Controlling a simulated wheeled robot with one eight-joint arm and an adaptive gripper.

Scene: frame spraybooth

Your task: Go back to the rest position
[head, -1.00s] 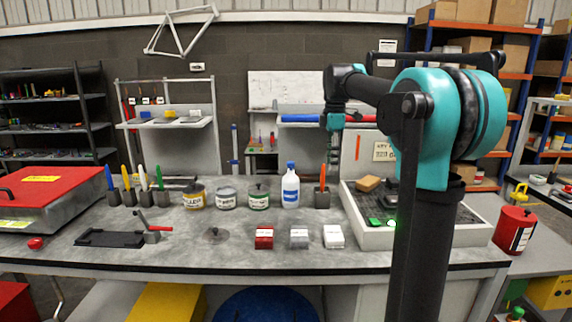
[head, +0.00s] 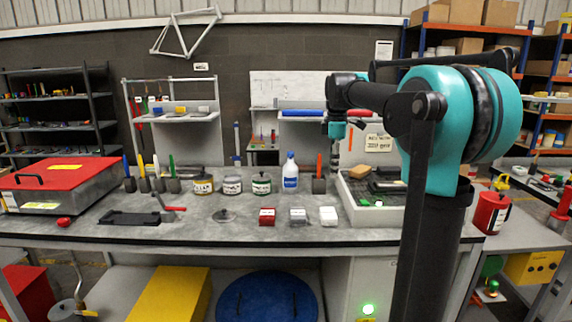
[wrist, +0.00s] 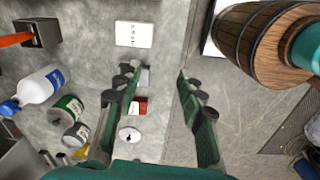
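My gripper (wrist: 156,72) is open and empty in the wrist view, its two dark green fingers apart, pointing down at the grey worktop (wrist: 160,140). Below it lie a white block (wrist: 134,34), a grey block (wrist: 145,77) partly behind the left finger, and a red block (wrist: 140,105). None is held. In the head view the arm's end (head: 337,132) hangs over the bench, small and dark, so its fingers are not clear there. The three blocks, red (head: 267,216), grey (head: 298,216) and white (head: 328,216), stand in a row near the bench's front.
A white bottle (head: 290,172), several tins (head: 231,185) and tool holders (head: 319,185) line the bench's rear. A grey tray (head: 371,216) stands right of the blocks, a red-lidded box (head: 60,172) at left. A red canister (head: 491,213) stands at right.

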